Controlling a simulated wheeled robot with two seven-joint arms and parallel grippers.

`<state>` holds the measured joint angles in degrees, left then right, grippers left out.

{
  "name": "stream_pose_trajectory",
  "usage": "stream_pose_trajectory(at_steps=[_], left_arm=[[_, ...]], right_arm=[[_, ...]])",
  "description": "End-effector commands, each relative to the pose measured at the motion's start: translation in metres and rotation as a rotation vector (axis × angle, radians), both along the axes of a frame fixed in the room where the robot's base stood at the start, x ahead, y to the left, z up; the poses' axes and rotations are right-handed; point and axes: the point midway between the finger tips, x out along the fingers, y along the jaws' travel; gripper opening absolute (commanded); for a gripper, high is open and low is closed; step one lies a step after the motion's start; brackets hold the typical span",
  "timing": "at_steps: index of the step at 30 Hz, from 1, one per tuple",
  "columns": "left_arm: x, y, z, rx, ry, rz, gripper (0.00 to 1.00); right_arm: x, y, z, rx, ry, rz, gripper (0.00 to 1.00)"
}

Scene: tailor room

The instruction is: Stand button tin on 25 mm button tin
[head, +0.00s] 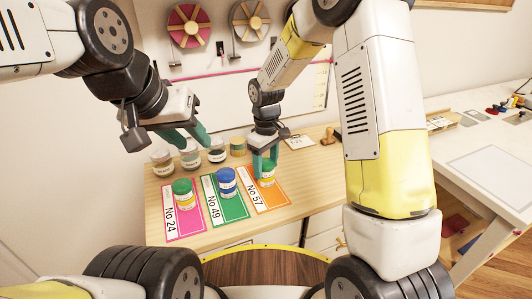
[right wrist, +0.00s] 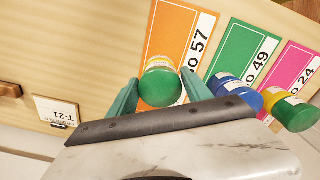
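My right gripper (head: 266,170) has a finger on each side of a green-topped button tin (head: 268,164) at the orange No 57 card (head: 283,201). In the right wrist view its fingertips appear to touch the tin's sides (right wrist: 161,88). Yellow shows below the green; the fingers partly hide the join. On the pink No 24 card (head: 192,225), a green tin (head: 182,187) stands on a yellow one (head: 186,203). On the green No 49 card (head: 237,211), a blue tin (head: 226,175) stands on another blue one (head: 229,192). My left gripper (head: 196,143) is open and empty above the back left jars.
Several labelled jars (head: 190,158) stand along the back of the wooden table (head: 160,203). A T-21 card (head: 298,142) and a wooden-handled stamp (head: 328,136) lie at the back right. Table right of the orange card is clear.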

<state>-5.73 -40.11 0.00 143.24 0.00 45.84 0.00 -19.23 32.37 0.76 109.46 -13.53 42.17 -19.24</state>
Motion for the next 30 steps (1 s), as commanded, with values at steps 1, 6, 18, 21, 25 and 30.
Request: stream_pose_trajectory(at_steps=[1, 6, 18, 21, 25, 30], left_arm=[[0.0, 0.0, 0.0, 0.0, 0.0, 0.0, 0.36], [0.0, 0.0, 0.0, 0.0, 0.0, 0.0, 0.36], [0.0, 0.0, 0.0, 0.0, 0.0, 0.0, 0.36], [0.0, 0.0, 0.0, 0.0, 0.0, 0.0, 0.36], [0.0, 0.0, 0.0, 0.0, 0.0, 0.0, 0.36], [0.0, 0.0, 0.0, 0.0, 0.0, 0.0, 0.36]], right_arm=[[0.0, 0.0, 0.0, 0.0, 0.0, 0.0, 0.7], [0.0, 0.0, 0.0, 0.001, -0.001, 0.0, 0.72], [0.001, 0.001, 0.031, 0.003, -0.006, 0.0, 0.72], [0.001, 0.0, 0.053, 0.003, -0.008, 0.0, 0.72], [0.001, 0.0, 0.081, 0.002, -0.006, 0.0, 0.72], [0.001, 0.001, 0.109, 0.002, -0.003, 0.0, 0.72]])
